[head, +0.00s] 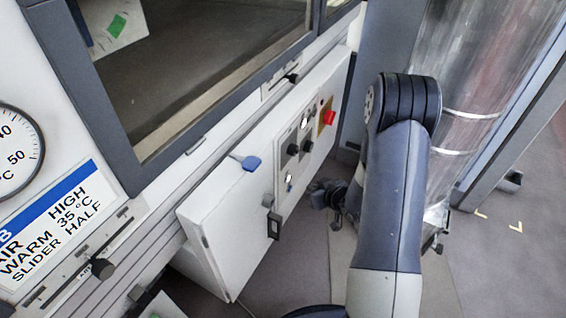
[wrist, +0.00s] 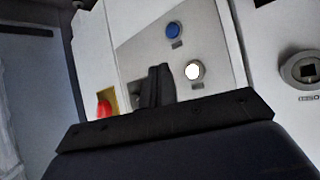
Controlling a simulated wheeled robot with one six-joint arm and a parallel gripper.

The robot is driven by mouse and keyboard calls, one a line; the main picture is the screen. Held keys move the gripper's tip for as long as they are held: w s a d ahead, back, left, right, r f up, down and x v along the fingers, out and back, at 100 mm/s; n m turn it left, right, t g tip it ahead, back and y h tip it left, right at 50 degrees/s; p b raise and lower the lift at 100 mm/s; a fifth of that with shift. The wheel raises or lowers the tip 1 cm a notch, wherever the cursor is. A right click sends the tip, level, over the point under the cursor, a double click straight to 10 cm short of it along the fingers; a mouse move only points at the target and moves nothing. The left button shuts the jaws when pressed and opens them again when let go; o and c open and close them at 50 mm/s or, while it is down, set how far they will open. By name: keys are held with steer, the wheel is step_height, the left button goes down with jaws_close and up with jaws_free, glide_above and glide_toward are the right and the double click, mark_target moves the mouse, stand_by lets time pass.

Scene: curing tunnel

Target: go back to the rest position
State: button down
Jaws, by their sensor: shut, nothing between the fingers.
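My gripper (head: 328,194) shows in the head view as a dark shape beside the front of the white control cabinet, partly hidden by my arm. In the wrist view its dark fingers (wrist: 158,86) are together with nothing between them. They stand in front of the cabinet's grey control panel (wrist: 140,48); I cannot tell the exact gap, and no contact shows. A blue button (wrist: 173,30) and a white lit button (wrist: 194,71) are to the right of the fingers. A red knob on a yellow plate (wrist: 103,107) is to their left.
The white cabinet (head: 235,215) juts out below a framed window (head: 190,70). A slider knob (head: 102,268) sits below a sign (head: 55,225) at left. Open floor (head: 500,260) lies at right.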

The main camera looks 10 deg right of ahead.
steer(key=shift+s+d+r+p, duration=0.1)
steer(key=shift+s+d+p, duration=0.2)
steer(key=shift+s+d, duration=0.4)
steer(key=shift+s+d+p, duration=0.25)
steer(key=shift+s+d, duration=0.25)
steer(key=shift+d, duration=0.3)
